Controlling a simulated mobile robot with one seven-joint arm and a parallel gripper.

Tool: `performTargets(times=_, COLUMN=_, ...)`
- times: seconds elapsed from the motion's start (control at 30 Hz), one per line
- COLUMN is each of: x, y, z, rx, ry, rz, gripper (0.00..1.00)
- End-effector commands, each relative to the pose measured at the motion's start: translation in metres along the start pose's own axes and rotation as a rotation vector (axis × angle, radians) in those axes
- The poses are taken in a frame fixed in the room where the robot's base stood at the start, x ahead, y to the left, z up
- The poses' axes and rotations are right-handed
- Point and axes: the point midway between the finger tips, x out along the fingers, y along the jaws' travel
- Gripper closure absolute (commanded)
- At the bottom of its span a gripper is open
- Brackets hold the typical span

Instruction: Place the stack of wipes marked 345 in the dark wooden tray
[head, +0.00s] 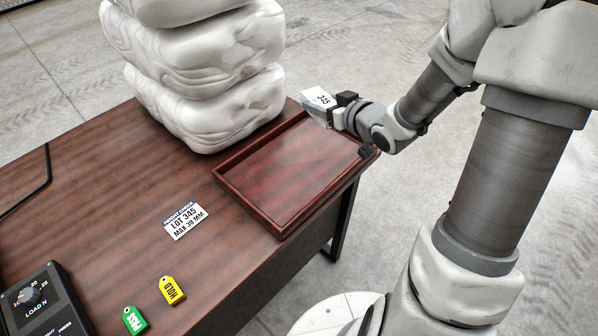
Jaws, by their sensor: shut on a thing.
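My gripper (339,112) is shut on the stack of wipes (318,98), a pale block with a white top marked 345. It holds the stack near the far right corner of the dark wooden tray (247,202). The tray is a shallow reddish-brown box on the table, and its visible floor is empty. The gripper and wrist hide part of the tray's far right rim. I cannot tell how high the stack is above the tray.
Large white wrapped bundles (213,108) are piled behind the tray on the table (120,190). A lot 345 card (185,221), a yellow HOLD tag (172,290), a green PASS tag (134,320) and a black dial box (42,302) lie left and in front.

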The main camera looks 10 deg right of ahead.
Motion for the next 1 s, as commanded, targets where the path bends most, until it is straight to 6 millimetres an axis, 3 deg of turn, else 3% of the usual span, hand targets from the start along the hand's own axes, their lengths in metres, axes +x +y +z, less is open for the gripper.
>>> performTargets(times=0.03, x=-0.003, y=-0.001, z=0.02, rx=-0.013, ry=0.0, rz=-0.031, gripper=1.0)
performTargets(times=0.2, x=-0.025, y=-0.013, z=0.06, rx=-0.054, ry=-0.002, rz=-0.149, gripper=1.0)
performTargets(times=0.33, x=-0.04, y=-0.021, z=0.083, rx=-0.078, ry=-0.001, rz=-0.217, gripper=1.0)
performTargets(times=0.5, x=-0.048, y=-0.028, z=0.097, rx=-0.095, ry=0.001, rz=-0.259, gripper=1.0)
performTargets(times=0.63, x=-0.028, y=-0.032, z=0.103, rx=-0.098, ry=0.001, rz=-0.269, gripper=1.0)
performTargets(times=1.0, x=0.063, y=-0.04, z=0.12, rx=-0.098, ry=0.001, rz=-0.266, gripper=1.0)
